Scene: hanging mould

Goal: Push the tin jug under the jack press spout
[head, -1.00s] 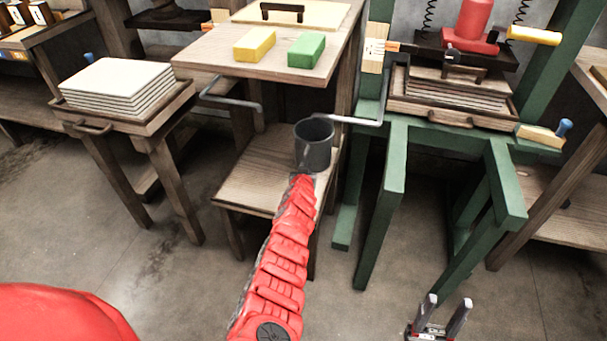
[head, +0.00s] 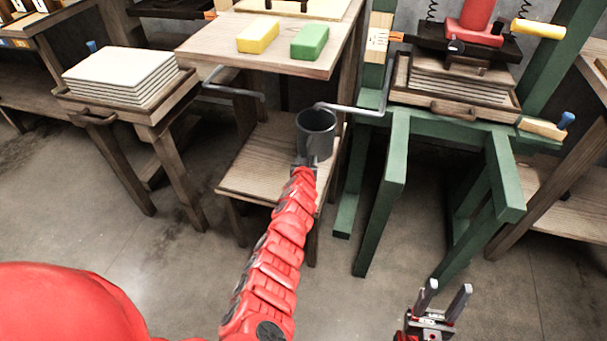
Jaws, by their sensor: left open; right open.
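The tin jug (head: 316,143) is a dark grey, upright cylinder on the low wooden shelf (head: 250,170) in the head view. A thin grey spout pipe (head: 355,109) runs left from the green jack press (head: 395,165). Its tip overlaps the back of the jug's open mouth in the picture; the exact height gap is unclear. My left gripper (head: 305,162) is at the jug's near side, at the end of the red arm. It is small and partly hidden, so contact cannot be told. My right gripper (head: 445,299) is open and empty at the lower right, over the floor.
A wooden table with a yellow block (head: 258,37) and a green block (head: 309,42) overhangs the shelf's back. A second grey pipe (head: 235,91) hangs at its left. A side table (head: 150,108) with stacked white sheets stands left. Bare floor lies in front.

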